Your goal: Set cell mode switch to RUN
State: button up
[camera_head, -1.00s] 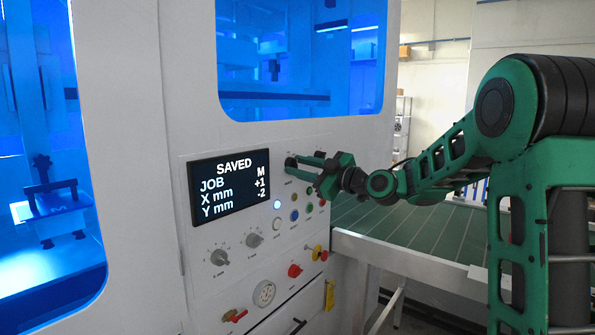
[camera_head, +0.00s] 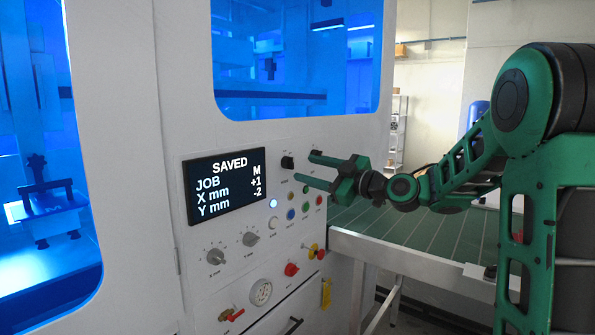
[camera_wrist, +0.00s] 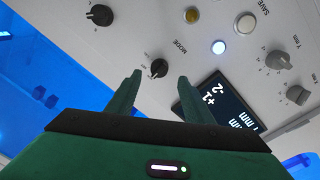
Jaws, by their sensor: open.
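The mode switch is a small black rotary knob (camera_head: 287,162) on the white panel, right of the display. In the wrist view the knob (camera_wrist: 159,68) sits beside the printed word MODE, between my fingertips as seen along the gripper. Its position marks are too small to read. My gripper (camera_head: 303,166) is open, with its green fingers pointing at the panel. In the head view the fingertips are apart from the knob, to its right. In the wrist view both fingers (camera_wrist: 160,80) are spread with nothing between them.
The display (camera_head: 228,187) reads SAVED, JOB M, X mm +1, Y mm -2. Another black knob (camera_wrist: 100,15) shows in the wrist view. A green conveyor (camera_head: 400,240) lies under my arm.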

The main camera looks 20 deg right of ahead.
jog(key=v, duration=0.5)
jog(key=shift+f, duration=0.1)
dwell(0.3)
